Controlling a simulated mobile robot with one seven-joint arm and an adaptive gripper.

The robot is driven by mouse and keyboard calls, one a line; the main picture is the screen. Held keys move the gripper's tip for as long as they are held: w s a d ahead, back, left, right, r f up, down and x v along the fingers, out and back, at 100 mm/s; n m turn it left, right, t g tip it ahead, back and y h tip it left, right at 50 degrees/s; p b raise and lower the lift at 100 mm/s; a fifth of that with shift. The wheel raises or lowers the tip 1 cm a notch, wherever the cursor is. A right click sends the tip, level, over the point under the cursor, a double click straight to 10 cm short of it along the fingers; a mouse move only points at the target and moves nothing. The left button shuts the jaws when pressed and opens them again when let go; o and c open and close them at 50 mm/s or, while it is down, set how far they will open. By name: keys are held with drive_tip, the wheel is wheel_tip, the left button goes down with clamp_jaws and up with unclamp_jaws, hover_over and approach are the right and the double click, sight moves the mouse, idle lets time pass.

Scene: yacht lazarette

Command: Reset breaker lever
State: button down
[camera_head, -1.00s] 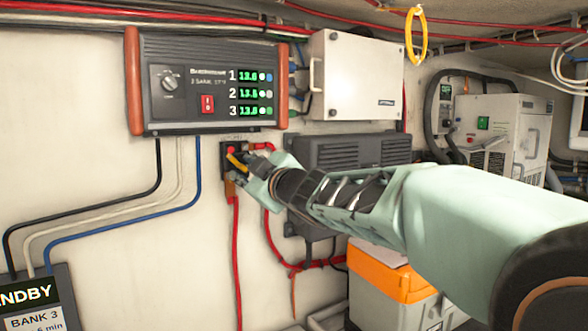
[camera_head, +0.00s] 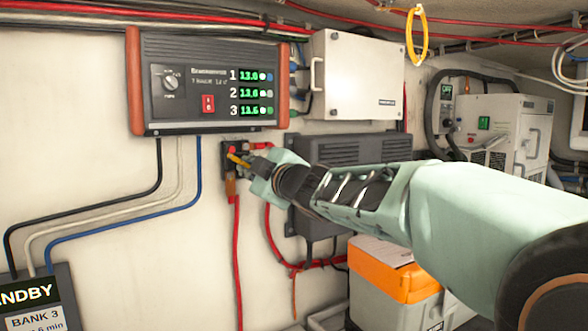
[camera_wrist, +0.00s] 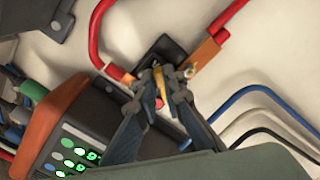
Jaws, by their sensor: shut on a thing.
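The breaker (camera_head: 228,152) is a small black block on the pale wall, with red cables at its terminals. Its yellow lever (camera_head: 237,160) sticks out toward my gripper (camera_head: 248,162). In the wrist view, my gripper (camera_wrist: 163,88) is shut on the yellow lever (camera_wrist: 158,78), with a fingertip on each side of it. The black breaker body (camera_wrist: 165,52) shows behind the lever, between two copper-coloured cable ends. The fingers hide part of the breaker's front.
A charger panel (camera_head: 208,82) with green readouts hangs just above the breaker. A white box (camera_head: 352,75) and a dark finned unit (camera_head: 355,150) are to the right. Red cables (camera_head: 237,260) hang below. An orange-and-grey case (camera_head: 395,275) stands under my arm.

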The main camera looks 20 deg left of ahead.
drive_tip(key=shift+w+d+r+n, duration=0.1)
drive_tip(key=shift+r+n, duration=0.25)
drive_tip(key=shift+n, duration=0.8)
drive_tip(key=shift+w+d+r+n, duration=0.1)
drive_tip(key=shift+r+n, duration=0.25)
drive_tip(key=shift+n, duration=0.75)
drive_tip(key=shift+w+d+r+n, duration=0.1)
drive_tip(key=shift+r+n, duration=0.25)
drive_tip(key=shift+n, duration=0.8)
drive_tip(key=shift+a, duration=0.1)
drive_tip(key=c, duration=2)
unclamp_jaws()
drive_tip(key=shift+c, duration=0.2)
drive_tip(key=shift+s, duration=0.1)
drive_tip(key=v, duration=0.7)
drive_tip(key=shift+d, duration=0.25)
